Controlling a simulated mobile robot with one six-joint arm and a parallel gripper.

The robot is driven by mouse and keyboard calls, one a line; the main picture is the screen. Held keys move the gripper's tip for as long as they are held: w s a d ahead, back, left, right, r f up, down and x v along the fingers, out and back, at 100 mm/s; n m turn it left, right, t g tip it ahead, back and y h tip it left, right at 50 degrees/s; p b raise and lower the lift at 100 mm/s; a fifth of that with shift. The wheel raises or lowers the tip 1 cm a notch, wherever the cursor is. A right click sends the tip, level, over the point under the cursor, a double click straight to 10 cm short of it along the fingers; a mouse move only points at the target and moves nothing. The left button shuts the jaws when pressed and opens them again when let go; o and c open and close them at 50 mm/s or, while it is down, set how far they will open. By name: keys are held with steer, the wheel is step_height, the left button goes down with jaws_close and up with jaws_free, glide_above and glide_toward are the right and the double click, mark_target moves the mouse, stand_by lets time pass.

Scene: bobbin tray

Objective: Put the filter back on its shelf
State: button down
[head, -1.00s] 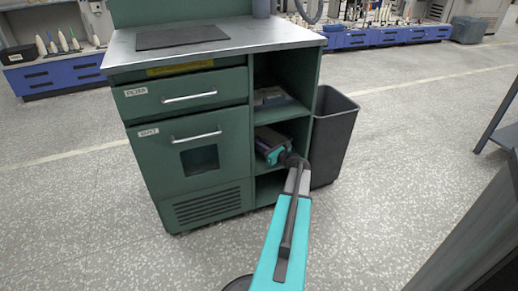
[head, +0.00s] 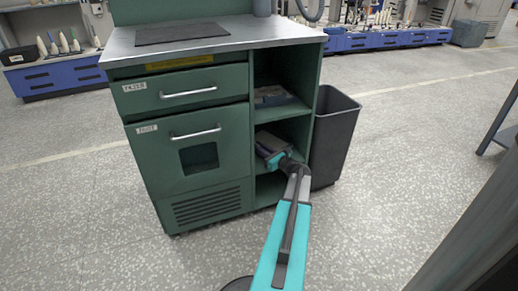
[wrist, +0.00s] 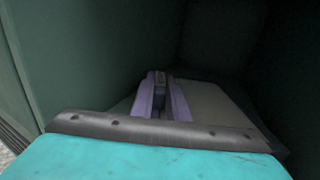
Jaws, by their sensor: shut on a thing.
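My gripper (head: 267,150) reaches into the middle compartment of the green cabinet's open shelf column. In the wrist view its two purple-grey fingers (wrist: 160,97) are close together, shut on the filter. The filter (wrist: 205,103) shows there as a flat, dull grey slab, mostly to the right of the fingers and in deep shade. In the head view the filter (head: 274,139) is a small dark grey shape at the gripper, inside the compartment. The middle shelf board (head: 293,152) is partly hidden by my wrist. I cannot tell whether the filter touches the board.
Green cabinet walls close in on both sides of my gripper. A dark bin (head: 335,135) stands against the cabinet's right side. The drawer (head: 185,90) and lower door (head: 190,160) are shut. Floor in front is clear.

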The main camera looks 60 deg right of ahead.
steer(key=c, duration=1.7)
jaws_free()
steer(key=p+v, duration=0.3)
steer(key=v, duration=0.7)
steer(key=shift+s+r+p, duration=0.15)
steer(key=shift+r+p, duration=0.05)
steer(key=shift+p, duration=0.2)
steer(key=shift+v, duration=0.9)
steer(key=shift+f, duration=0.2)
steer(key=shift+s, duration=0.1)
